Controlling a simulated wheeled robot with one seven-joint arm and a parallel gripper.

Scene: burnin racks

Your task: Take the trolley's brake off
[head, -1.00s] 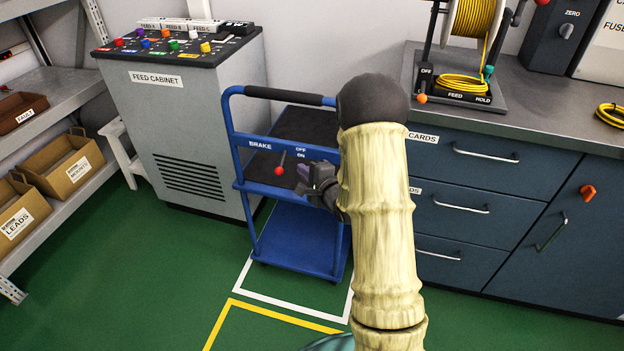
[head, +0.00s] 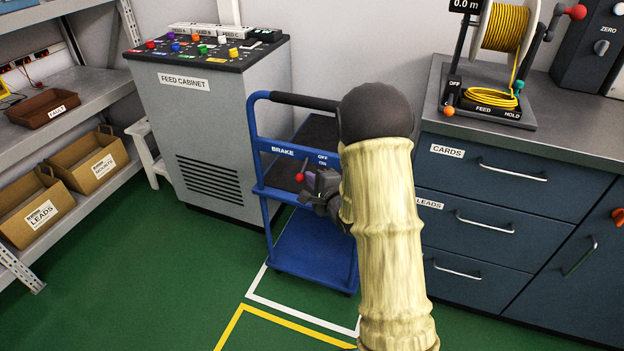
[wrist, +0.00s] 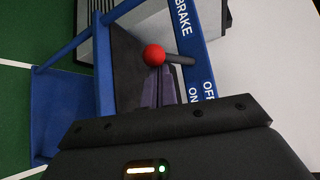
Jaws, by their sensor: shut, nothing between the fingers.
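The blue trolley (head: 310,262) stands beside the feed cabinet, with a panel marked BRAKE, OFF and ON on its upper frame. The brake lever (head: 302,168) is a dark rod with a red ball knob (head: 299,177) at its end. The knob also shows in the wrist view (wrist: 154,55), its rod reaching right to the panel. My gripper (head: 311,183) is shut and empty, just right of the knob in the head view. In the wrist view its fingertips (wrist: 160,76) lie just below the knob and rod; I cannot tell whether they touch.
The feed cabinet (head: 215,130) is left of the trolley and the drawer bench (head: 490,190) is right of it. A shelf with boxes (head: 60,120) stands at the far left. The green floor (head: 150,290) in front is clear, with white and yellow lines.

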